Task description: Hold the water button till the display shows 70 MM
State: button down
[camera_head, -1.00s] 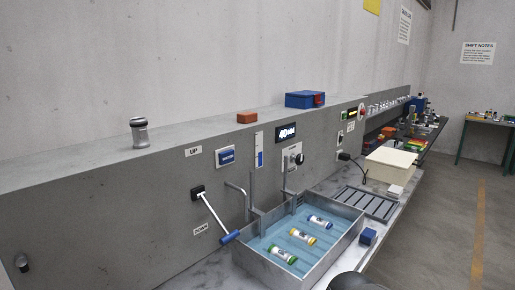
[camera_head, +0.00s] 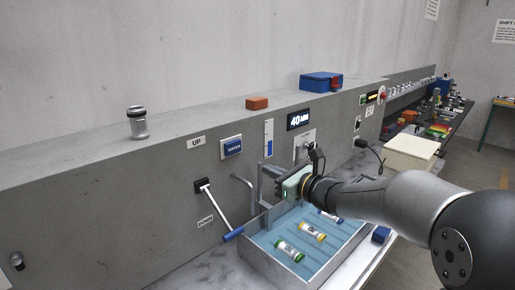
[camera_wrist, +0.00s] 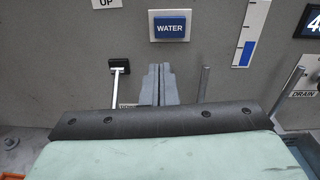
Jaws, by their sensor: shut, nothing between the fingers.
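The blue water button (camera_head: 231,147) sits in a white frame on the grey wall panel. It also shows in the wrist view (camera_wrist: 170,27), above my fingertips. The display (camera_head: 299,120) reads 40 MM; in the wrist view only its edge (camera_wrist: 312,22) shows. My gripper (camera_head: 264,178) is over the basin, to the right of and below the button in the head view, apart from it. Its fingers (camera_wrist: 159,84) are shut together with nothing between them. A gauge (camera_head: 268,138) with a blue lower part is between button and display.
The metal basin (camera_head: 258,263) holds water and several capped bottles, such as a green-capped one (camera_head: 289,251). A lever with a blue handle (camera_head: 233,235) juts out below the button. A spout (camera_head: 243,184) and the drain control (camera_head: 304,146) stand near my gripper.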

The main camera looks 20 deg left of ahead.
aim_at(234, 148)
jog(key=shift+w+d+r+m+t, duration=0.15)
jog(key=shift+w+r+m+t, duration=0.15)
jog(key=shift+w+m, duration=0.3)
jog(key=shift+w, duration=0.1)
jog(key=p+x, duration=0.5)
jog(key=x, duration=0.8)
jog(key=shift+r, duration=0.15)
jog(key=shift+w+a, duration=0.2)
jog(key=shift+a, duration=0.25)
